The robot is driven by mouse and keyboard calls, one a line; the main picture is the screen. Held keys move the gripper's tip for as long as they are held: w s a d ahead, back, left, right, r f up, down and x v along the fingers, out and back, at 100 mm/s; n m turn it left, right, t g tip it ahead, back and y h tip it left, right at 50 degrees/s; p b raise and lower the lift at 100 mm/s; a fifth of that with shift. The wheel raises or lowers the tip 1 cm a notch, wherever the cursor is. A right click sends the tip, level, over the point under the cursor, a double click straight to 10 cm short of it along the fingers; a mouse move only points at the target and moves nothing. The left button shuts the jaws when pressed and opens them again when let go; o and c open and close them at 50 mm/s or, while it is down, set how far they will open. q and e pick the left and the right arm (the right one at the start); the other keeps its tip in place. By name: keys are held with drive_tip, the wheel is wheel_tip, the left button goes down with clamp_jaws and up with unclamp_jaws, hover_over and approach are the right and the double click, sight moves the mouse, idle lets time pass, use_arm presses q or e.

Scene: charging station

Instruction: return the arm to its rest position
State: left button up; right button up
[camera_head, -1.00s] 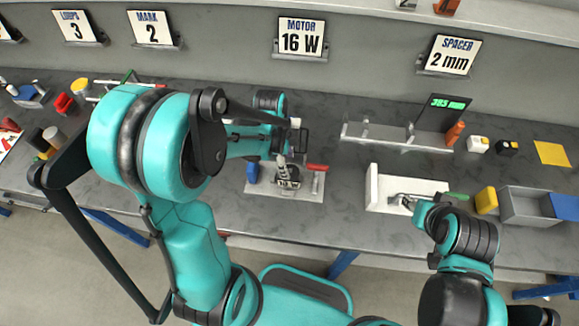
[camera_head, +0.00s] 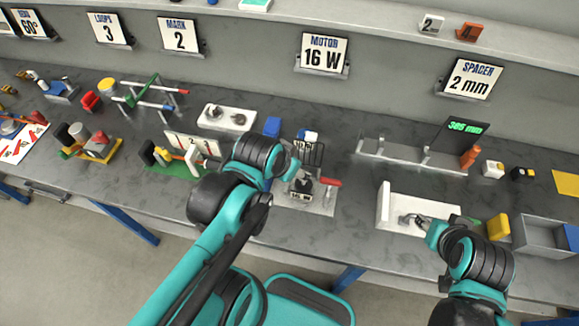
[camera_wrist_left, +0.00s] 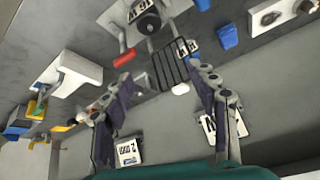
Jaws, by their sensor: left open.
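My left arm (camera_head: 225,225) comes in from the lower left in the head view, its wrist over the near part of the bench. My left gripper (camera_wrist_left: 162,76) is open and empty in the left wrist view, its two fingers spread apart. A black wire grid shows beyond the fingers (camera_wrist_left: 172,65); it also stands on the bench in the head view (camera_head: 310,153). In the head view the left fingers are mostly hidden by the wrist. My right gripper (camera_head: 412,221) is low at the white tray (camera_head: 383,205); its fingers are too small to read.
A grey plate (camera_head: 322,203) with a dark motor-like part (camera_head: 300,187) and a red-handled tool (camera_head: 331,182) lies by the left wrist. A green board (camera_head: 170,170) and a white block with dark knobs (camera_head: 227,118) stand left. A grey bin (camera_head: 540,233) is at right.

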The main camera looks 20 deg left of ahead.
use_arm(q)
drive_tip(key=shift+s+r+n+t, duration=0.3)
drive_tip(key=shift+s+n+t, duration=0.25)
drive_tip(key=shift+n, duration=0.55)
wheel_tip(320, 180, down, 4)
drive_tip(key=b, duration=0.4)
